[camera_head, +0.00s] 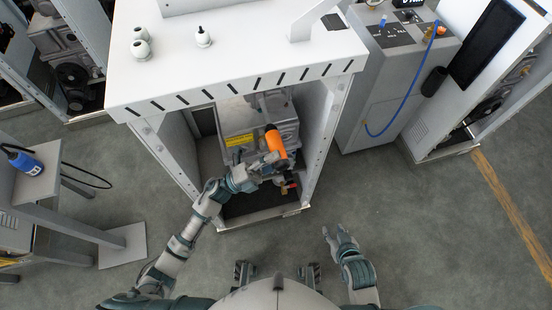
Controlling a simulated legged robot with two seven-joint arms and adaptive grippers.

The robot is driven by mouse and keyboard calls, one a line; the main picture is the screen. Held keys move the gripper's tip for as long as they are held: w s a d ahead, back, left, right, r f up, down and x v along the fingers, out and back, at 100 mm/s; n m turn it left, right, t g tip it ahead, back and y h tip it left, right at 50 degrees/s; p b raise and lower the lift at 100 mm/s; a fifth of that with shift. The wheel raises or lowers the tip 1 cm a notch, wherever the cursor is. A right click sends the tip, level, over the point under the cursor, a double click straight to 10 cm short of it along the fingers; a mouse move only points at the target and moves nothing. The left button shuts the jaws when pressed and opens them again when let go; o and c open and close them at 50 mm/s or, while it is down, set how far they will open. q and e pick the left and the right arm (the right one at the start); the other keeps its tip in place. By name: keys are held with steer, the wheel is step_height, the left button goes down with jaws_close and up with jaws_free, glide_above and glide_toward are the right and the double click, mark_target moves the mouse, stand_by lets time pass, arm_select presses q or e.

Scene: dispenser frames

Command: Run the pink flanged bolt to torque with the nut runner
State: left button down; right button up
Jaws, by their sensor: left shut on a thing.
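My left gripper (268,161) reaches into the open front of the white dispenser frame and is shut on an orange cylindrical tool (275,143), which looks like the nut runner. The tool is tilted in front of a grey metal housing (257,112) with a yellow label. Small red parts (288,187) show just below and right of the hand. I cannot make out the pink flanged bolt; the hand and tool cover part of that area. My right gripper (336,231) is open and empty above the floor, outside the frame at the right.
The white frame's top (240,62) overhangs the opening, with side posts close on both sides of my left arm. A blue tool (25,162) with a black cable lies on a side stand at left. A grey cabinet (385,85) with a blue hose stands right. The floor (400,225) at right is clear.

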arm_select(q)
steer(key=shift+w+a, duration=0.15)
steer(key=shift+w, duration=0.4)
steer(key=shift+w+r, duration=0.1)
stand_by(0.5)
stand_by(0.8)
steer(key=shift+s+d+p, duration=0.15)
steer(key=shift+s+p, duration=0.1)
steer(key=shift+s, duration=0.35)
steer(key=shift+s+d+p, duration=0.15)
steer(key=shift+s+p, duration=0.1)
steer(key=shift+s, duration=0.3)
steer(key=s, duration=0.1)
steer(key=s+d+p, duration=0.1)
steer(key=s, duration=0.2)
steer(key=shift+s+d, duration=0.25)
